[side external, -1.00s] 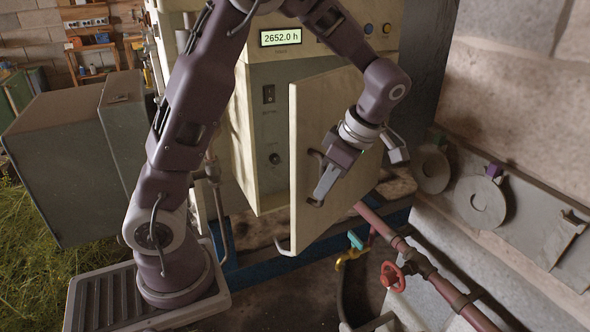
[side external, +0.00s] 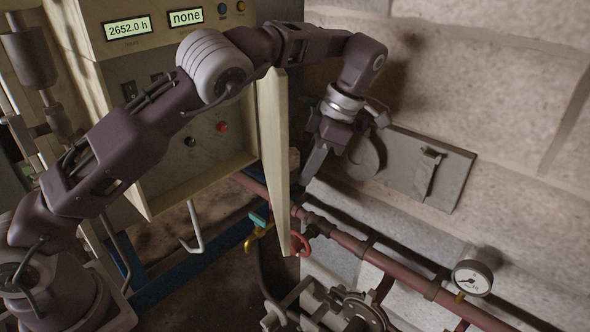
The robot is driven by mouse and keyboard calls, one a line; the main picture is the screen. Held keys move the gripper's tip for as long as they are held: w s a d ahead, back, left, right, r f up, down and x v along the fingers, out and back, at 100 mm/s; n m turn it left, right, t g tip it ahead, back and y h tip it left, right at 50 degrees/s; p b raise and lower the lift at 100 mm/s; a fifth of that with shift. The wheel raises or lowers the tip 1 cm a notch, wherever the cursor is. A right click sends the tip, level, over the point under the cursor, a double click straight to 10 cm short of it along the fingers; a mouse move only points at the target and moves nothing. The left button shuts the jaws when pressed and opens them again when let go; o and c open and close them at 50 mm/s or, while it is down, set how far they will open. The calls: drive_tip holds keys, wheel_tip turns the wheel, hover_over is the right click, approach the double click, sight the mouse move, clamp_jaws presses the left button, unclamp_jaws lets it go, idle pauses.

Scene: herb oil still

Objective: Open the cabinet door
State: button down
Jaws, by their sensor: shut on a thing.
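The cream cabinet door (side external: 273,130) stands swung out from the cabinet (side external: 200,160), seen almost edge-on. The cabinet front beside it is uncovered, showing switches and a red button (side external: 222,127). My gripper (side external: 311,168) is on the far, right-hand side of the door, at its outer face. It is shut on the door handle, but the door edge and my fingers hide the handle and the contact itself.
A dark red pipe (side external: 345,238) with a red valve wheel (side external: 300,244) runs below and right of the door. A gauge (side external: 472,278) stands at lower right. The stone wall (side external: 480,90) with a grey plate (side external: 425,172) is close behind my gripper.

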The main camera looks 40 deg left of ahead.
drive_tip(key=shift+w+a, duration=0.1)
drive_tip(key=shift+w, duration=0.1)
drive_tip(key=c, duration=1.5)
unclamp_jaws()
drive_tip(key=shift+o, duration=0.2)
